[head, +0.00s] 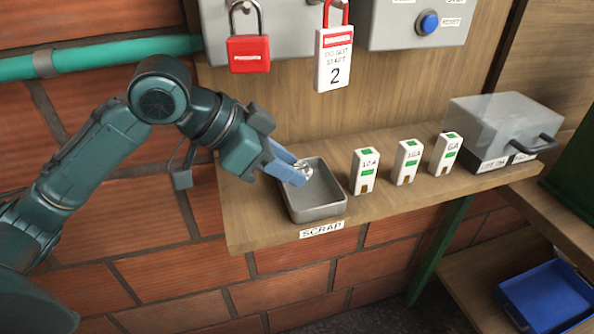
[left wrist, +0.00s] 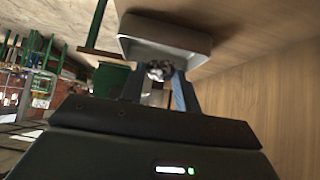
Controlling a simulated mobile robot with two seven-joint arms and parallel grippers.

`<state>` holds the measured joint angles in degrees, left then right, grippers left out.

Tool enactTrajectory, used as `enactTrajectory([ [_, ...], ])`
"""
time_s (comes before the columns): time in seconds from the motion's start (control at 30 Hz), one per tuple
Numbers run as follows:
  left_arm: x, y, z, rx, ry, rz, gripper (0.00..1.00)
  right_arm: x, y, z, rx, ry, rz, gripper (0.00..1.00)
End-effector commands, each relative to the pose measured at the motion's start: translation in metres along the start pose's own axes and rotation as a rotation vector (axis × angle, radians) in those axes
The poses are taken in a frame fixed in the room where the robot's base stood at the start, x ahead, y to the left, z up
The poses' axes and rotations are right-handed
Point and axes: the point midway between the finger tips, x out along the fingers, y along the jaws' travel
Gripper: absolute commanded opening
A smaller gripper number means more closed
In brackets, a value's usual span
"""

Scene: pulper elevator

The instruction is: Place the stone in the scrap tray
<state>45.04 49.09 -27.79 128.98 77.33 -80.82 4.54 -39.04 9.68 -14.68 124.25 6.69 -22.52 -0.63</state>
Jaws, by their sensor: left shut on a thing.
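The stone (head: 304,170) is a small grey-white lump between the fingertips of my left gripper (head: 298,173). It also shows in the left wrist view (left wrist: 159,71), pinched between the two fingers. My left gripper is shut on it and comes in from the left. The scrap tray (head: 318,212) is a grey open box on the wooden shelf, with a "SCRAP" label on the shelf edge below it. The gripper and stone are over the tray's left part in the head view. I cannot tell how high they are above its floor. My right gripper is not in view.
Several white labelled blocks (head: 364,172) stand right of the tray on the shelf (head: 262,222). A clear-lidded box (head: 500,130) is farther right. A red padlock (head: 248,52) and a tag (head: 333,58) hang above. A blue bin (head: 548,296) sits lower right.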

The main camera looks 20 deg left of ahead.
Motion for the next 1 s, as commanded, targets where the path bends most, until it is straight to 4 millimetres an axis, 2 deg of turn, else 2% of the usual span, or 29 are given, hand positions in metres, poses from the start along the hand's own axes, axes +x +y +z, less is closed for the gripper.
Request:
enactTrajectory([
  [0.03, 0.005, 0.0, -0.007, 0.001, 0.002, 0.003, 0.09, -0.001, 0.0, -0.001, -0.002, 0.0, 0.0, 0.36],
  [0.17, 0.013, 0.0, -0.013, 0.0, 0.0, 0.0, 0.09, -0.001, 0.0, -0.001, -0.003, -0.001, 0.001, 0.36],
  [0.5, 0.039, 0.0, 0.013, -0.002, -0.003, 0.001, 0.09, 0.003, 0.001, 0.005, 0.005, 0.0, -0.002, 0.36],
  [0.8, 0.04, 0.0, 0.013, -0.001, -0.002, 0.0, 0.09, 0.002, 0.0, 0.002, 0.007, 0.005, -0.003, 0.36],
  [0.83, 0.04, 0.0, 0.013, -0.001, -0.002, 0.0, 0.33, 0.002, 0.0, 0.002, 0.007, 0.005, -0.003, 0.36],
  [1.0, 0.04, 0.0, 0.013, -0.001, -0.002, 0.0, 0.47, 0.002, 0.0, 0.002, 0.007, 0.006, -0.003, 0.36],
])
